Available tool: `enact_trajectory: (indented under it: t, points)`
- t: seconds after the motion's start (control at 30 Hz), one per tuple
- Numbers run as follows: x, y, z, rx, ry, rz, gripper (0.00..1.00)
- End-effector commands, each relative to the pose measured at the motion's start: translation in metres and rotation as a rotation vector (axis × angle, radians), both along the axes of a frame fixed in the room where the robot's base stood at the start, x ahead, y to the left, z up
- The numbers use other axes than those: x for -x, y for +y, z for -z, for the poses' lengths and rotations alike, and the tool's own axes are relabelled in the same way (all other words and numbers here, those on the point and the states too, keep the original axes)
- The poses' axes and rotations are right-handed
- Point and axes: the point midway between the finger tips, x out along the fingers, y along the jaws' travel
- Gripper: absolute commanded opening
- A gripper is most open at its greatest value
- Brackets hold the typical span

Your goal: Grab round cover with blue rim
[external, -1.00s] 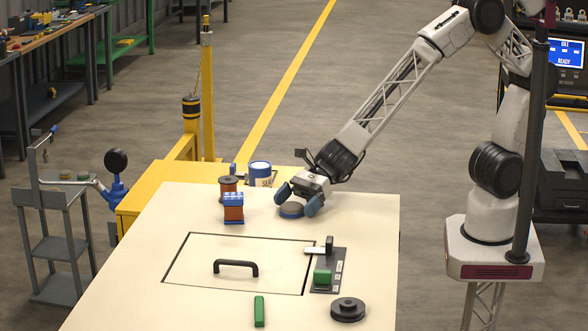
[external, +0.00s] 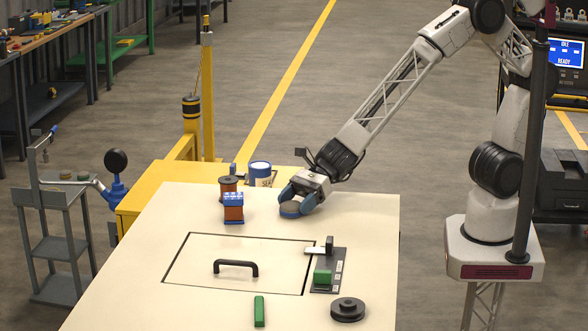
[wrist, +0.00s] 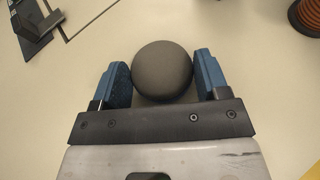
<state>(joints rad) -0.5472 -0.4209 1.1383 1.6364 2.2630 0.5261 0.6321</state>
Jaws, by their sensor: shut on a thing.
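The round cover (external: 290,210) is on the beige table top near its far right part, low between my blue fingertips. In the wrist view the round cover (wrist: 162,72) shows a plain dark grey round face; the rim colour is hard to make out there. My gripper (external: 299,203) is shut on it, one blue finger at each side. In the wrist view my gripper (wrist: 163,82) has the cover between its two fingers. I cannot tell whether the cover is still touching the table.
A blue-topped orange block (external: 233,209), a brown spool (external: 228,186) and a blue-lidded can (external: 260,174) stand left of my gripper. Nearer are a hatch with a black handle (external: 236,267), a latch plate (external: 328,270), a green bar (external: 259,311) and a dark disc (external: 348,309).

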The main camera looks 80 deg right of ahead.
Motion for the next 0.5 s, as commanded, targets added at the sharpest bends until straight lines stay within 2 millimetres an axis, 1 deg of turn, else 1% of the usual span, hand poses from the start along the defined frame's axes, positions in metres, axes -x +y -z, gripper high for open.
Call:
enact_trajectory:
  t: [0.17,0.37,0.5]
  points:
    - [0.000,0.000,-0.012,-0.001,-0.002,0.000,0.41]
    - [0.000,0.000,-0.037,-0.002,-0.003,0.001,0.41]
    - [0.014,-0.010,-0.035,-0.001,-0.001,0.000,0.41]
